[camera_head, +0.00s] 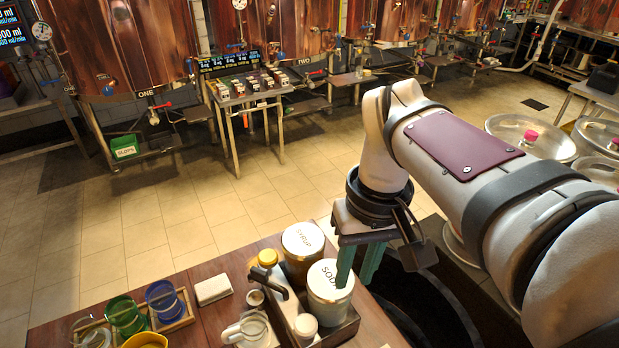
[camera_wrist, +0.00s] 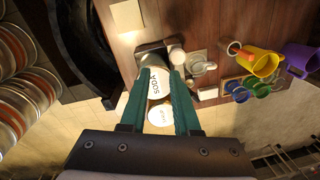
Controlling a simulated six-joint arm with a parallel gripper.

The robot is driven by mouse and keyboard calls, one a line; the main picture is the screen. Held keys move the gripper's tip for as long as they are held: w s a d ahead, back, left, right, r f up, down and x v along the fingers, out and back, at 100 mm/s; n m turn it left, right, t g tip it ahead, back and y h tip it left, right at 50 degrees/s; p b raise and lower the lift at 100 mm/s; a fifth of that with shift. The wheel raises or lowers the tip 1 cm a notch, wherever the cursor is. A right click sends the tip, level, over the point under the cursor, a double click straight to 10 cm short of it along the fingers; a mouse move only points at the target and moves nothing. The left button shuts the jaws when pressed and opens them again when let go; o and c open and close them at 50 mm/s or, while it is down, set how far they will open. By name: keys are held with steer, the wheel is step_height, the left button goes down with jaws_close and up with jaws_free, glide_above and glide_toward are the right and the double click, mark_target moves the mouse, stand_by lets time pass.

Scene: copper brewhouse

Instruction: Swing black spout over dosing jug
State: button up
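The black spout (camera_head: 268,262) shows in the head view as a dark curved piece at the front left of the dark tray, left of the SYRUP and SODA containers. A clear jug (camera_head: 247,329) with a pale handle stands left of the tray, below the spout in the picture; it looks like the dosing jug and also shows in the wrist view (camera_wrist: 202,67). I cannot tell whether the spout's end is over it. My gripper (camera_wrist: 159,73) has two green fingers spread apart. The SODA container (camera_wrist: 154,86) shows between them; I see no contact. The spout is not clear in the wrist view.
The white-lidded SYRUP container (camera_head: 303,241) and SODA container (camera_head: 329,281) stand close beside my gripper. A yellow-capped bottle (camera_head: 267,258) and a white-topped jar (camera_head: 305,326) crowd the spout. Coloured cups (camera_head: 124,315) sit at left. A pale block (camera_head: 213,289) lies on the wooden top.

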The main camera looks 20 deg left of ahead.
steer(key=w+a+n, duration=0.4)
steer(key=a+n, duration=0.1)
steer(key=a, duration=0.3)
steer(key=n, duration=0.5)
glide_above(259, 271)
steer(key=f, duration=0.1)
steer(key=shift+t+h, duration=0.3)
steer(key=shift+h, duration=0.1)
step_height(259, 271, down, 16)
steer(key=shift+r, duration=0.15)
jaws_close()
